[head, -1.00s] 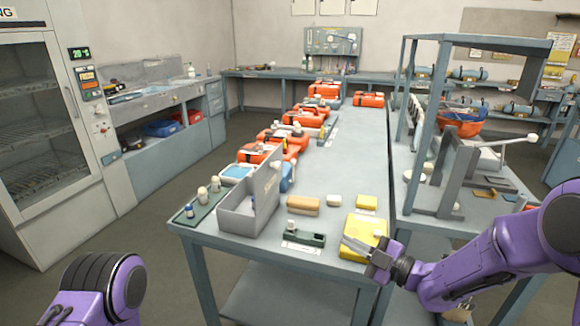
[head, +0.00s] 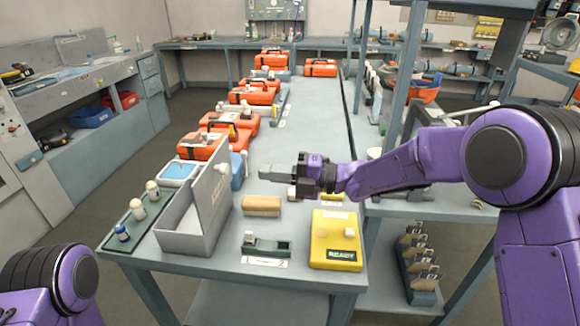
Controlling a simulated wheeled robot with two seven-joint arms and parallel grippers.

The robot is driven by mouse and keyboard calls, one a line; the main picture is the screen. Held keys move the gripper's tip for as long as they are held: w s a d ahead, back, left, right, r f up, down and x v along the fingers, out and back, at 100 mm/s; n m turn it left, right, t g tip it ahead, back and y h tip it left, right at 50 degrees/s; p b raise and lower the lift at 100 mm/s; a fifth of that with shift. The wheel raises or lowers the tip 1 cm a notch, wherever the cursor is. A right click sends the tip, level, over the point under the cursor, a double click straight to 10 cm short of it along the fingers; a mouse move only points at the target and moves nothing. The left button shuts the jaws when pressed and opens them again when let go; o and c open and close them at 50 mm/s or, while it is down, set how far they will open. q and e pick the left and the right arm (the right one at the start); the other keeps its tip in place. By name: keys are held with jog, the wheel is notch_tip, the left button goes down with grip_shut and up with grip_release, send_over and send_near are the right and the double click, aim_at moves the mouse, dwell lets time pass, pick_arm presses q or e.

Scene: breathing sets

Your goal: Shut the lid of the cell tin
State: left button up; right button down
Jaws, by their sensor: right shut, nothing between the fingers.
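The cell tin (head: 168,240) is a grey open-topped box near the front left of the table. Its lid (head: 212,196) stands upright along the tin's right side, with faint lettering and a small pale knob near the top. The tin's inside is partly visible, and I see no contents. My right gripper (head: 264,176) is shut and empty, to the right of the lid, pointing left towards it and apart from it in the picture. Its exact height above the table is hard to tell. My left gripper is out of view; only part of that arm shows at the lower left.
A tan block (head: 261,206), a green holder (head: 266,247) and a yellow box (head: 336,241) marked READY stand right of the tin. A green tray (head: 138,236) with small bottles is at its left. Orange cases (head: 217,143) line the table behind.

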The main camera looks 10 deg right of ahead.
aim_at(228, 168)
jog(key=p+x, duration=0.2)
jog(key=x, duration=0.4)
jog(key=shift+r, duration=0.2)
jog(key=shift+w+a+f, duration=0.15)
jog(key=shift+w+a, duration=0.05)
jog(key=shift+a, duration=0.2)
jog(key=shift+p, duration=0.3)
